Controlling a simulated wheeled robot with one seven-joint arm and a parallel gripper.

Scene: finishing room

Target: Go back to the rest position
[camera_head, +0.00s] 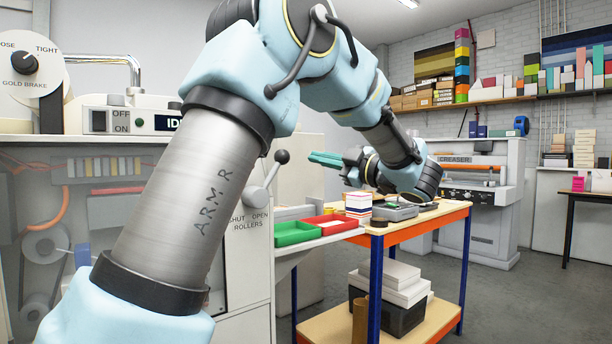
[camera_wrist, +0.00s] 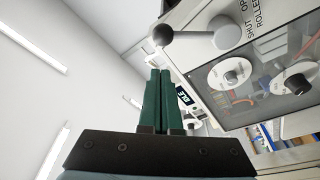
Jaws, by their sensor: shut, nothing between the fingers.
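My gripper (camera_head: 327,159) is shut and empty, held in the air above the work table and pointing left toward the machine. Its green fingers also show in the wrist view (camera_wrist: 157,100), side by side with nothing between them. My arm fills the middle of the head view and hides part of the machine. In the wrist view the roller lever (camera_wrist: 190,36), a grey bar with a dark round knob, is beyond the fingertips. The same lever (camera_head: 270,175) stands raised at a tilt in the head view, apart from the fingers.
Floor to the right (camera_head: 535,290) is clear.

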